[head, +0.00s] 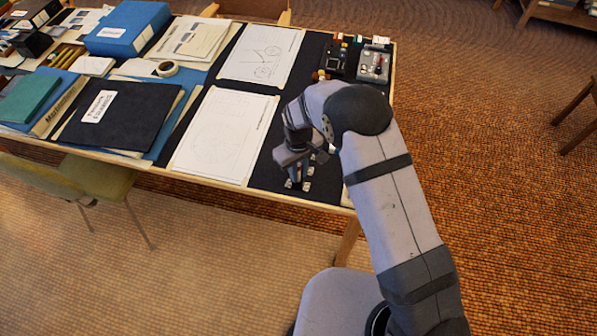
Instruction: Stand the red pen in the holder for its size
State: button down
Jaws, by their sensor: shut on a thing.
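My gripper (298,184) points down over the near right part of the dark desk mat (268,172), close to the table's front edge. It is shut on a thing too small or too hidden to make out. I cannot pick out the red pen in this view. A black holder-like block (336,58) stands at the far right of the table, beyond my gripper and apart from it. Small coloured items are around it, and the sizes of any openings cannot be told.
A grey device (374,65) stands right of the black block. Two drawing sheets (224,135) (262,54) lie left of my gripper. A black folder (118,116), a blue box file (128,29) and papers crowd the left. A chair (85,180) stands in front.

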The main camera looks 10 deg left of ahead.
jog(key=c, duration=1.6)
grip_release()
jog(key=shift+s+d+f, duration=0.25)
jog(key=shift+s+f, duration=0.05)
jog(key=shift+f, duration=0.35)
jog(key=shift+s+a, duration=0.1)
jog(key=shift+c, duration=1)
jog(key=shift+r, duration=0.1)
jog(key=shift+o, duration=0.9)
jog(key=shift+w+a+r+p, duration=0.15)
jog(key=shift+r+p, duration=0.4)
jog(key=shift+r, duration=0.1)
jog(key=shift+w+a+r+p, duration=0.1)
jog(key=shift+r+p, duration=0.4)
jog(key=shift+r, duration=0.1)
jog(key=shift+d+r+p, duration=0.1)
jog(key=shift+r+p, duration=0.3)
jog(key=shift+r, duration=0.35)
jog(key=shift+w+r+p, duration=0.15)
jog(key=shift+r+p, duration=0.85)
jog(key=shift+r, duration=0.55)
